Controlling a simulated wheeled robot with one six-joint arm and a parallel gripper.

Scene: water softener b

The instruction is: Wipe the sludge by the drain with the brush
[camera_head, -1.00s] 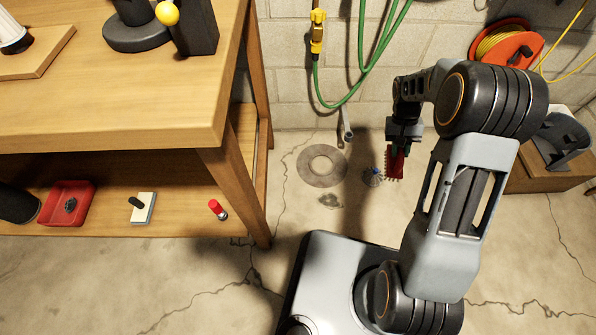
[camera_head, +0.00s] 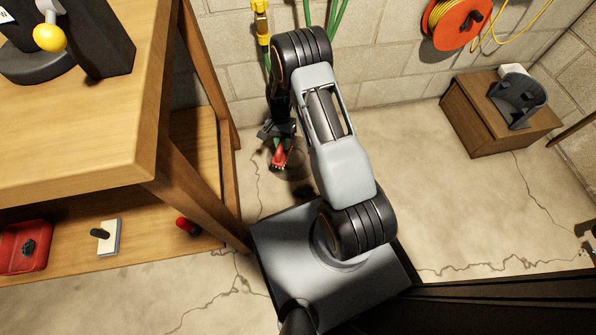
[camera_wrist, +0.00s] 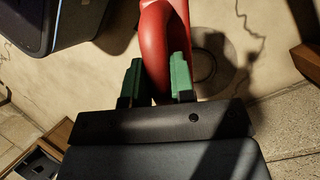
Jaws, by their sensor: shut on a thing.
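My gripper (camera_head: 278,133) is shut on the red brush (camera_head: 279,158), which hangs down over the floor in the head view. In the wrist view the green fingertips of my gripper (camera_wrist: 158,82) clasp the curved red handle of the brush (camera_wrist: 155,35). The round drain (camera_wrist: 205,68) lies on the floor beyond the handle there, partly covered by it and in shadow. In the head view the drain is mostly hidden by my arm and the brush. A dark patch (camera_head: 303,191) lies near my base; I cannot tell whether it is sludge or shadow.
A wooden workbench (camera_head: 75,150) with a lower shelf fills the left side. A wooden box (camera_head: 475,125) stands at the right. Hoses hang on the back wall.

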